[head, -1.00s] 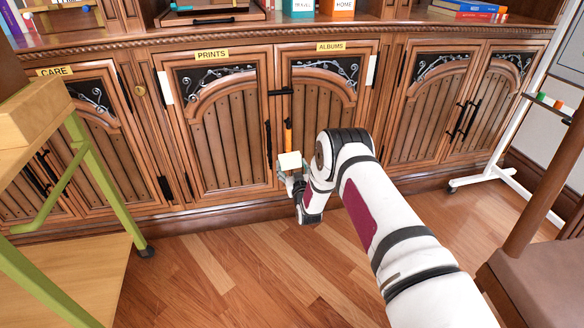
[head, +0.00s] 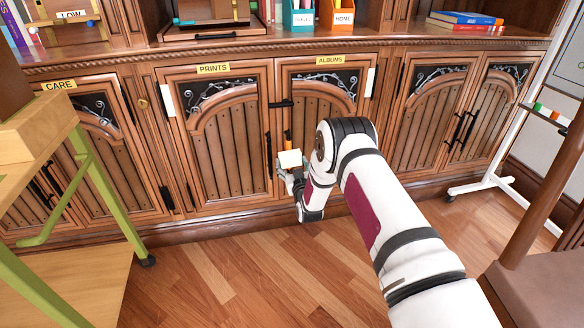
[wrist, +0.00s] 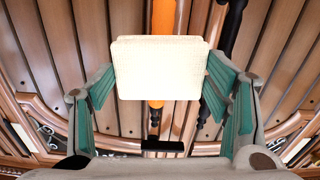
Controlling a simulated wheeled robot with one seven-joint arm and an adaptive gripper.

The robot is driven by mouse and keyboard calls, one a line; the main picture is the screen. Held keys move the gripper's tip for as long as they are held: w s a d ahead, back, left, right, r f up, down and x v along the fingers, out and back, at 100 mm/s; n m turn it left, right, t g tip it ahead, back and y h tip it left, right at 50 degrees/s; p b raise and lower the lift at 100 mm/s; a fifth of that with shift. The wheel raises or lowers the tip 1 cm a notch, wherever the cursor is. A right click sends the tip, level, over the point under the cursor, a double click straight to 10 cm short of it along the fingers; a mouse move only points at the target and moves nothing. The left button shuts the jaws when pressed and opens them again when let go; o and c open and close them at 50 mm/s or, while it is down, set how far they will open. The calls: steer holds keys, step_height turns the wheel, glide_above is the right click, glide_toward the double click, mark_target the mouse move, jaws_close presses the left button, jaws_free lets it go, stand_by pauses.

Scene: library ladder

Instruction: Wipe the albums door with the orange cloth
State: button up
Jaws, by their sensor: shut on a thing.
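The albums door (head: 318,104), under the yellow ALBUMS label (head: 330,60), is shut, with brown vertical planks and a dark scrollwork arch. My gripper (head: 289,168) is in front of its lower left part, near the seam with the prints door. It is shut on a cream block (head: 290,158), which lies between the green-padded fingers in the wrist view (wrist: 160,68). A narrow upright orange strip (head: 288,136) shows behind the block, also in the wrist view (wrist: 163,20). I cannot tell whether it is a cloth or a handle. Any contact with the door is unclear.
The prints door (head: 232,140) is shut to the left, with a black handle (head: 269,155). A black latch (head: 281,104) sits near the seam. A green-legged cart (head: 110,195) stands left, a white stand (head: 500,182) and brown chair (head: 540,270) right. Floor before the doors is clear.

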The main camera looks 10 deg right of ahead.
steer(key=shift+r+p, duration=0.65)
steer(key=shift+r, duration=1.2)
steer(key=shift+w+r+p, duration=0.1)
steer(key=shift+r+p, duration=0.35)
steer(key=shift+r, duration=1.1)
steer(key=shift+f+b, duration=0.1)
steer(key=shift+b, duration=0.25)
steer(key=f+b, duration=0.3)
steer(key=shift+s+f, duration=0.15)
steer(key=shift+s, duration=0.05)
steer(key=shift+w+f+b, duration=0.1)
steer(key=shift+f+b, duration=0.45)
steer(key=shift+f, duration=4.15)
